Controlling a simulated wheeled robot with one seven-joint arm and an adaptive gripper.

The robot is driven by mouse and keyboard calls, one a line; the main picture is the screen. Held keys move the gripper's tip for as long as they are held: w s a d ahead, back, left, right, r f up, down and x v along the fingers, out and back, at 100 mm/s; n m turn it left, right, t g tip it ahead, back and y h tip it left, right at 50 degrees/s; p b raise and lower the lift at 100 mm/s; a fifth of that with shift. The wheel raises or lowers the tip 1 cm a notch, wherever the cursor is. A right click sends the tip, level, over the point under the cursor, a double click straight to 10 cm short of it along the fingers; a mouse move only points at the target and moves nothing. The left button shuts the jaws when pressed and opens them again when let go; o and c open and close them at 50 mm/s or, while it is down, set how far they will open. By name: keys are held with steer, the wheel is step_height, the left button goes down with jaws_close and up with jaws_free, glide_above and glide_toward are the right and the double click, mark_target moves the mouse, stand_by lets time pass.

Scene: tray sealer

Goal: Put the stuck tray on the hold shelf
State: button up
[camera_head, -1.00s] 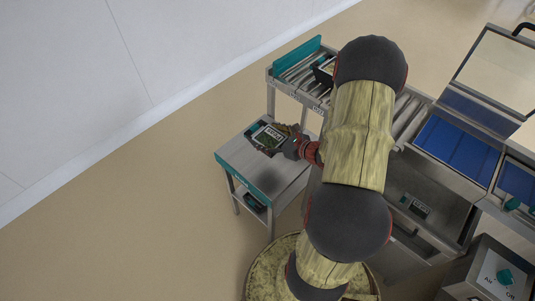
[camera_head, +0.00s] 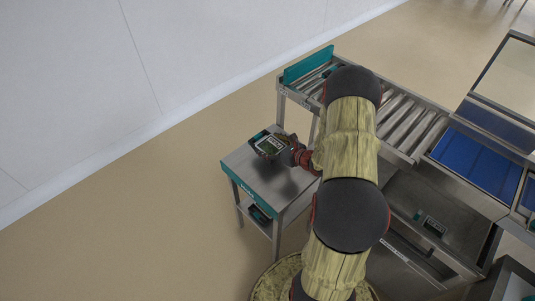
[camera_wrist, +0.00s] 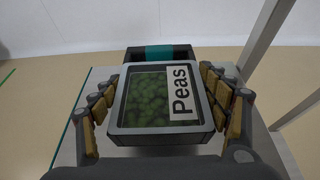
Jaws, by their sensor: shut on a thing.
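A dark tray of green peas labelled "Peas" (camera_wrist: 150,105) is between the fingers of my gripper (camera_wrist: 168,108), which is shut on its two sides. The tray looks about level. In the head view the held tray (camera_head: 270,147) is over the top of a small steel stand with a teal front edge (camera_head: 240,176). I cannot tell whether its underside touches the top. Another dark tray with a teal band (camera_wrist: 160,54) is just beyond it in the wrist view. My arm hides part of the stand's right side.
A roller conveyor (camera_head: 400,113) with a teal end plate (camera_head: 308,65) runs behind the stand. Another tray (camera_head: 259,214) lies on the stand's lower shelf. A steel bin (camera_head: 425,215) holding a tray and a machine with blue panels (camera_head: 470,160) are at the right. Floor at the left is clear.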

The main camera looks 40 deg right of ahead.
steer(key=shift+w+f, duration=0.6)
steer(key=shift+f, duration=0.1)
steer(key=shift+w+d+f+b, duration=0.1)
steer(key=shift+w+f+b, duration=0.05)
steer(key=shift+f+b, duration=0.6)
steer(key=shift+w+f+b, duration=0.1)
steer(key=shift+f+b, duration=0.3)
steer(key=shift+f, duration=0.55)
steer(key=shift+f, duration=0.2)
steer(key=o, duration=1.1)
steer(key=shift+o, duration=0.8)
steer(key=shift+r, duration=0.1)
